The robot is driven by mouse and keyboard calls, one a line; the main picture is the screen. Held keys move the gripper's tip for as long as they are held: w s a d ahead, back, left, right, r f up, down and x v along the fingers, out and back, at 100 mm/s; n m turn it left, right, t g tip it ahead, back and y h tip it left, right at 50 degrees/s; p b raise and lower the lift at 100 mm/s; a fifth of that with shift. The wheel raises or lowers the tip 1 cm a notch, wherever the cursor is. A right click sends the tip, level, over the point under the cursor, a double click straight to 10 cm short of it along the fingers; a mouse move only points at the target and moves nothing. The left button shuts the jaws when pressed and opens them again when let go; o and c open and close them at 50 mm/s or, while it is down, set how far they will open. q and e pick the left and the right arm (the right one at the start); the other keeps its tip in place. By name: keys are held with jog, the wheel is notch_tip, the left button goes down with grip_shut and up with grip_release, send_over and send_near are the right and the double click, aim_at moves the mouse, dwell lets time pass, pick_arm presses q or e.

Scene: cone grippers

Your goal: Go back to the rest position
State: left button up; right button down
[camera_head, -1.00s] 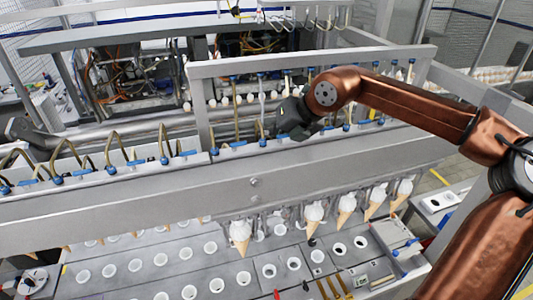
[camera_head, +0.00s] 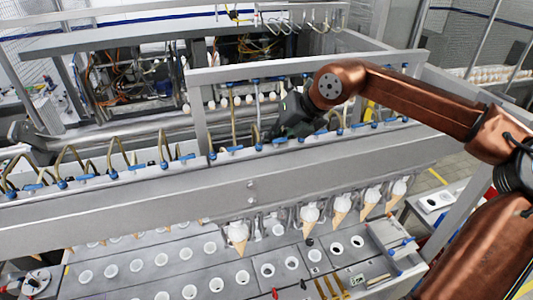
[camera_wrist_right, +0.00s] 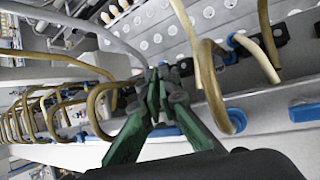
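My right arm comes in from the right in the head view, and its dark right gripper (camera_head: 262,132) is above the blue-fitted beam of the machine, among the hoses. Tan hoses (camera_wrist_right: 210,75) pass close beside and beyond the fingers; I cannot tell whether any touch. My left gripper is not in view.
The metal beam (camera_head: 300,165) crosses the view below my gripper. Several ice cream cones (camera_head: 310,215) hang below it over trays with round holes (camera_head: 160,260). Open floor shows at the right.

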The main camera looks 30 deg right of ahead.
jog(key=shift+w+a+r+p, duration=0.25)
jog(key=shift+w+r+p, duration=0.15)
jog(key=shift+w+r, duration=0.3)
jog(key=shift+s+d, duration=0.15)
jog(key=shift+s, duration=0.1)
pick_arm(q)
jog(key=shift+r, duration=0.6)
